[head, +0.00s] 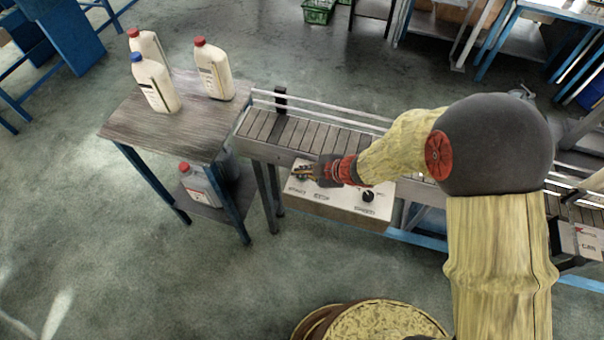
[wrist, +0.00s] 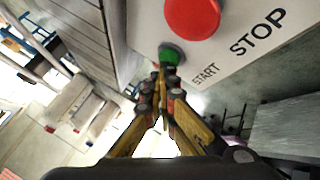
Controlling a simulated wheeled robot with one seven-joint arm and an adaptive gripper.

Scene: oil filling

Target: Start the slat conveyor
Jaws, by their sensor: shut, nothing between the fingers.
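The slat conveyor (head: 310,134) runs from the small table to the right, its slats grey. A pale control panel (head: 335,207) is on its near side. In the wrist view the panel carries a green button (wrist: 171,54) by the word START and a larger red button (wrist: 193,14) by STOP. My gripper (wrist: 162,70) is shut and empty, its fingertips at the lower edge of the green button. I cannot tell whether they touch it. In the head view my gripper (head: 303,172) is over the panel's left end and hides the buttons there.
A small table (head: 150,125) at the conveyor's left end holds several bottles, among them one with a blue cap (head: 156,85). A grey bottle (head: 198,185) stands on its lower shelf. A black knob (head: 368,196) sits on the panel's right part.

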